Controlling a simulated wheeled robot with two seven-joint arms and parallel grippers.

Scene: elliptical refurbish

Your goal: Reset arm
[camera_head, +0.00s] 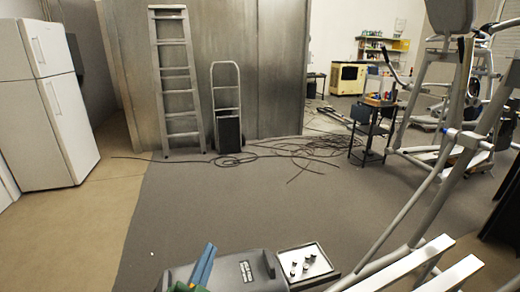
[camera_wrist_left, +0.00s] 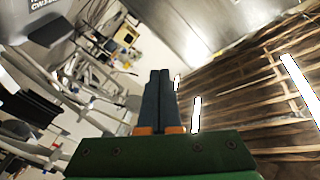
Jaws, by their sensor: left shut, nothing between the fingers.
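My left gripper (camera_head: 209,249) shows at the bottom of the head view, with blue fingers and a bit of green body. It is in front of a grey case with a dark handle (camera_head: 262,264); I cannot tell whether they touch. In the left wrist view my left gripper (camera_wrist_left: 160,75) has its two dark fingers pressed together with nothing between them. The wrist view is tilted and takes in the slatted ceiling and its lights. My right gripper is in neither view.
A tray with small parts (camera_head: 305,262) sits beside the case. An elliptical machine (camera_head: 445,180) fills the right side. A fridge (camera_head: 45,105), ladder (camera_head: 177,85), hand truck (camera_head: 227,110) and loose cables (camera_head: 310,150) stand or lie farther back. The middle floor (camera_head: 240,205) is clear.

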